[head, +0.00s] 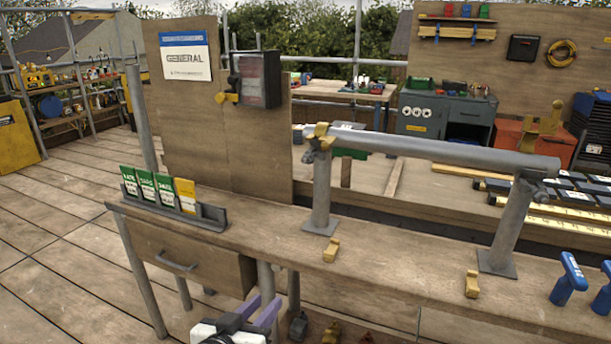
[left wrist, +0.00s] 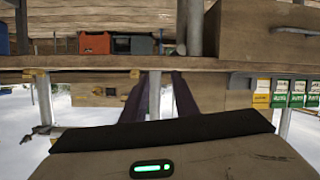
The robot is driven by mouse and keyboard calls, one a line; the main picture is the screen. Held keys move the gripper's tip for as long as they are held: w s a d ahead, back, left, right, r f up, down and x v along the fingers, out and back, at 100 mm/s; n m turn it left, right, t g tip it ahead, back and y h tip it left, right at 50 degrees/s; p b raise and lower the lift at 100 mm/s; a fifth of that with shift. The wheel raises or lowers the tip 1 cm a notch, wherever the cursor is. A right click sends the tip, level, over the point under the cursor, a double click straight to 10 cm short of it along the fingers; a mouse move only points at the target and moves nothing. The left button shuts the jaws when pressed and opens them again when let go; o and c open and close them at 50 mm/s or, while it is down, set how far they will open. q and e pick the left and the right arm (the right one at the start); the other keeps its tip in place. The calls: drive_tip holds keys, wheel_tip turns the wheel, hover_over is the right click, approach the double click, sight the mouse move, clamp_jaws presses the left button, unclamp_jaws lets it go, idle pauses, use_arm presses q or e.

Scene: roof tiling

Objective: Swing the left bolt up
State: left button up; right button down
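A grey horizontal tube (head: 430,148) rests on two upright posts above the bench. A yellow fitting (head: 320,135) sits at the tube's left end, on the left post (head: 322,190); its bolt is too small to make out. At the right end, a yellow flap (head: 541,122) stands raised above the right post (head: 512,220). My left gripper (head: 266,302) is low in front of the bench's front edge, well below and left of the left fitting. Its purple fingers are apart and empty. They also show apart in the left wrist view (left wrist: 158,78). My right gripper is out of view.
The wooden bench (head: 400,253) carries two small yellow pieces (head: 331,250) (head: 472,285), a card rack (head: 205,218) and blue-handled tools (head: 569,280). A drawer (head: 185,262) hangs under its left part. A board with a grey box (head: 258,80) stands behind. The left wrist view is upside down.

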use_arm(q)
drive_tip(key=w+d+r+t+b, duration=0.1)
drive_tip(key=w+r, duration=0.3)
drive_tip(key=r, duration=0.2)
drive_tip(key=w+d+r+t, duration=0.1)
drive_tip(key=w+r, duration=0.2)
drive_tip(key=r, duration=0.3)
drive_tip(key=t+h, duration=0.1)
drive_tip(key=t, duration=0.1)
approach(302, 162)
drive_tip(key=b+x, duration=0.1)
drive_tip(key=x, duration=0.8)
drive_tip(key=shift+c, duration=0.3)
clamp_jaws()
